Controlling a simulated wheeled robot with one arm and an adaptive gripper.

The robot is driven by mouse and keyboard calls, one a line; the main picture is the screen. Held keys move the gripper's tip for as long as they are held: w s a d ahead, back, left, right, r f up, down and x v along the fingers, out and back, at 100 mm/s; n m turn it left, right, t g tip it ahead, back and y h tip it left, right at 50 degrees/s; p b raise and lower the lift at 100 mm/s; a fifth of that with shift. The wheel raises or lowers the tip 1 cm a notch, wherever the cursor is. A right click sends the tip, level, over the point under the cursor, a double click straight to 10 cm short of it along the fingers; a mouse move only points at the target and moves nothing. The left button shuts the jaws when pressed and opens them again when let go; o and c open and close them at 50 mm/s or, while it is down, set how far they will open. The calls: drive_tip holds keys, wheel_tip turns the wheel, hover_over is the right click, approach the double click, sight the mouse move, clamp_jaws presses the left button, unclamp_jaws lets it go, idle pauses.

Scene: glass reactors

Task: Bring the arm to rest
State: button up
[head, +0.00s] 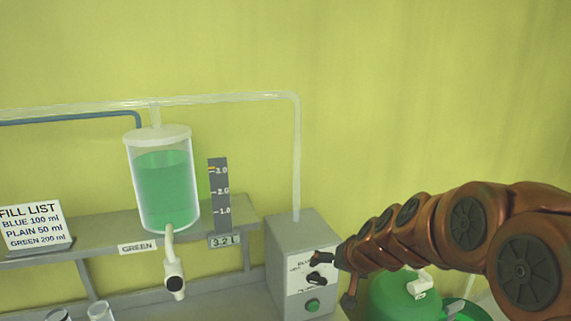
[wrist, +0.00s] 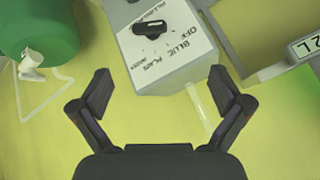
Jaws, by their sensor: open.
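My copper-coloured arm (head: 466,222) reaches in from the right edge of the head view. My gripper (head: 335,280) is in front of the grey control box, with its fingers spread and nothing between them. In the wrist view the two dark fingers of my gripper (wrist: 162,92) stand wide apart. The box's black selector knob (wrist: 152,28) lies beyond the fingertips there, apart from them. The knob also shows in the head view (head: 316,279), close to the fingers.
The control box (head: 293,231) has a green button (head: 313,306). A green-filled glass reactor (head: 164,185) with a white tap (head: 174,282) stands left on a grey shelf (head: 102,238). A green container (head: 390,298) sits below my arm.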

drive_tip(key=s+d+f+g+h, duration=0.1)
drive_tip(key=s+d+g, duration=0.1)
drive_tip(key=s, duration=1)
drive_tip(key=s+d+f+n+g+h, duration=0.1)
drive_tip(key=s+g, duration=0.3)
drive_tip(key=s, duration=0.9)
drive_tip(key=s+d+n+g+h, duration=0.1)
drive_tip(key=s+d+g, duration=0.2)
drive_tip(key=s, duration=1)
drive_tip(key=shift+s+d+f, duration=0.2)
drive_tip(key=shift+s+f, duration=0.05)
drive_tip(key=shift+f, duration=0.15)
